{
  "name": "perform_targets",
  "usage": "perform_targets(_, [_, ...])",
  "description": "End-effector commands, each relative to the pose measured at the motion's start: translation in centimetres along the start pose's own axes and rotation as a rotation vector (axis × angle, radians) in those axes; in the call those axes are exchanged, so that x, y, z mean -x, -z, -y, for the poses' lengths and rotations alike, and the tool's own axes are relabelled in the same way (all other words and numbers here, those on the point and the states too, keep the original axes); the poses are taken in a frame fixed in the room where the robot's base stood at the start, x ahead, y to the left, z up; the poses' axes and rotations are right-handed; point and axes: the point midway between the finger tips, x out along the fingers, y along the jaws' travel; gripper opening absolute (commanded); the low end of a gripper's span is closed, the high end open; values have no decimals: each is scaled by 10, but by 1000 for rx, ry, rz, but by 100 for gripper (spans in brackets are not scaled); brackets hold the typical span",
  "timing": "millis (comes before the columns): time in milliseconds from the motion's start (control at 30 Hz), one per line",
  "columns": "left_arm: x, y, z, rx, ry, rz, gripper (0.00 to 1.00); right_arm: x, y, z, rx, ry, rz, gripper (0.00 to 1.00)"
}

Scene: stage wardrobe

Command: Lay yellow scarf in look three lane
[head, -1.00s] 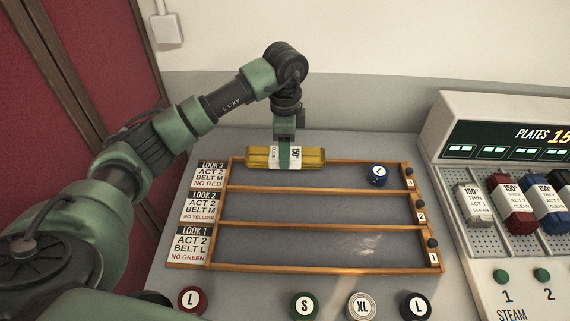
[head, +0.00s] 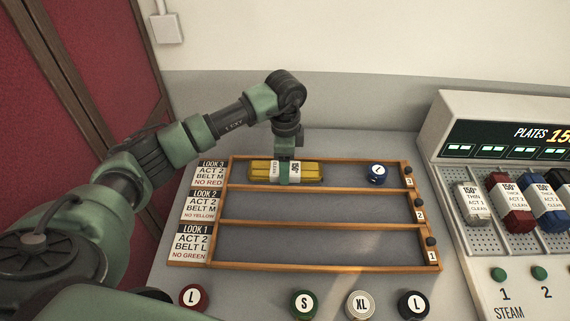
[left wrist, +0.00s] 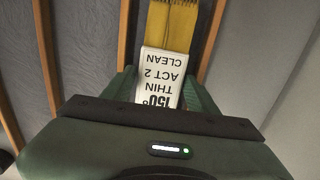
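The yellow scarf (head: 259,171) is a folded flat bundle with a white tag reading 150°, THIN, ACT 2, CLEAN. It lies lengthwise within the left part of the look three lane (head: 342,176), the back lane of the wooden rack. I cannot tell whether it touches the lane floor. My left gripper (head: 284,177) points down with its fingers closed on the scarf's middle. In the left wrist view the fingers (left wrist: 160,92) flank the tag, and the yellow cloth (left wrist: 172,25) extends beyond it. My right gripper is not in view.
The look two lane (head: 318,208) and look one lane (head: 318,245) are empty. Lane cards (head: 210,175) stand at left. A steam unit (head: 470,210) with bundles is at right; round size tokens (head: 304,304) sit in front.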

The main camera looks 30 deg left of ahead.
Motion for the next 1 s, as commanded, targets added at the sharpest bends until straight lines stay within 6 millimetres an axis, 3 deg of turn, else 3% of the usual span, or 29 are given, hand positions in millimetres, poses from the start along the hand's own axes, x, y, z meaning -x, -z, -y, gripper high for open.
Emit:
perform_targets(367, [12,1,1,0,3,-2,58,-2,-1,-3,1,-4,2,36])
perform_targets(800, [99,1,1,-1,3,-3,58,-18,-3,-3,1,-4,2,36])
perform_targets(1000, [120,0,0,0,0,-1,58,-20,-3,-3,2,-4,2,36])
